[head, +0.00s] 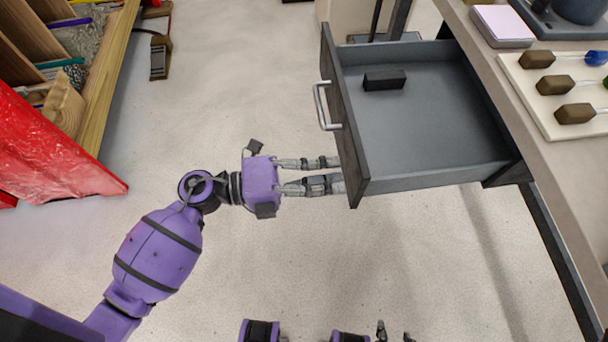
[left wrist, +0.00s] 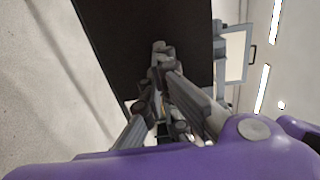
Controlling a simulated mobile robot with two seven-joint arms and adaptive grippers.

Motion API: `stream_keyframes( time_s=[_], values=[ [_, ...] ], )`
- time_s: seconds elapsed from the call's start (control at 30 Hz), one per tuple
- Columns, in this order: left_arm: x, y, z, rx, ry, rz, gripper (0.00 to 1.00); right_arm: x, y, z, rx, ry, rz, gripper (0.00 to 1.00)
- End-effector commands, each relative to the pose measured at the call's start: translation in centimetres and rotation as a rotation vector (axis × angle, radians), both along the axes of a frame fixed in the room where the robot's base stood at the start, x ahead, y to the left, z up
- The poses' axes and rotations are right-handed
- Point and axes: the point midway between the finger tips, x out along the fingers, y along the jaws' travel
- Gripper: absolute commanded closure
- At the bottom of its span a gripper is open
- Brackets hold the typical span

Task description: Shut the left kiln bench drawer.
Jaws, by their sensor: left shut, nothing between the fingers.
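The kiln bench drawer (head: 430,115) stands pulled out from the bench, with a grey inside and a dark front panel. A silver bar handle (head: 326,106) is on its front. My left gripper (head: 338,176) is shut and empty, with its fingertips at the near end of the drawer front, below the handle in the picture. Whether they touch the panel cannot be told. In the left wrist view the fingers (left wrist: 163,62) point at the dark front panel (left wrist: 125,35). My right gripper (head: 394,334) shows only partly at the bottom edge.
A dark block (head: 384,80) lies in the drawer. A wooden shelf (head: 108,75) and red panel (head: 50,150) are at the left. Floor before the drawer is clear.

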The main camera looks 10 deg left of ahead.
Motion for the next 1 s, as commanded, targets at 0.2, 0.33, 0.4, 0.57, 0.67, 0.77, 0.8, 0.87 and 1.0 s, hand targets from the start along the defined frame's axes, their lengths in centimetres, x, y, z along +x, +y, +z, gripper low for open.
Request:
stream_keyframes(
  time_s=[0.2, 0.33, 0.4, 0.57, 0.67, 0.77, 0.8, 0.87, 1.0],
  values=[
    [0.2, -1.1, 0.0, 0.000, 0.001, -0.001, 1.00, 0.0, 0.0, 0.0, -0.001, 0.000, 0.001, 0.60],
    [0.2, -1.1, -0.1, 0.001, 0.001, -0.001, 1.00, -0.1, 0.0, 0.0, -0.001, 0.002, 0.001, 0.60],
    [0.2, -1.1, 0.0, 0.001, 0.001, -0.001, 1.00, -0.2, 0.0, 0.0, -0.001, 0.003, 0.001, 0.60],
    [0.3, -1.2, 0.0, 0.000, 0.001, -0.001, 1.00, -0.3, 0.0, 0.0, 0.000, 0.005, 0.000, 0.60],
    [0.4, -1.6, 0.0, 0.000, 0.000, -0.001, 1.00, -0.3, 0.0, 0.1, -0.002, 0.004, 0.000, 0.60],
    [0.7, -2.6, 0.1, -0.001, -0.001, -0.001, 1.00, -0.2, 0.0, 0.4, -0.001, 0.002, 0.000, 0.60],
    [0.8, -3.2, 0.2, -0.001, -0.001, -0.002, 1.00, -0.1, 0.0, 0.6, -0.002, 0.001, 0.001, 0.60],
    [1.1, -4.2, 0.3, -0.002, -0.001, -0.002, 1.00, -0.1, 0.0, 0.9, -0.002, -0.002, 0.002, 0.60],
    [2.0, -7.4, 0.4, -0.001, -0.003, -0.003, 1.00, 0.2, 0.0, 1.7, -0.003, -0.009, 0.006, 0.60]
  ],
)
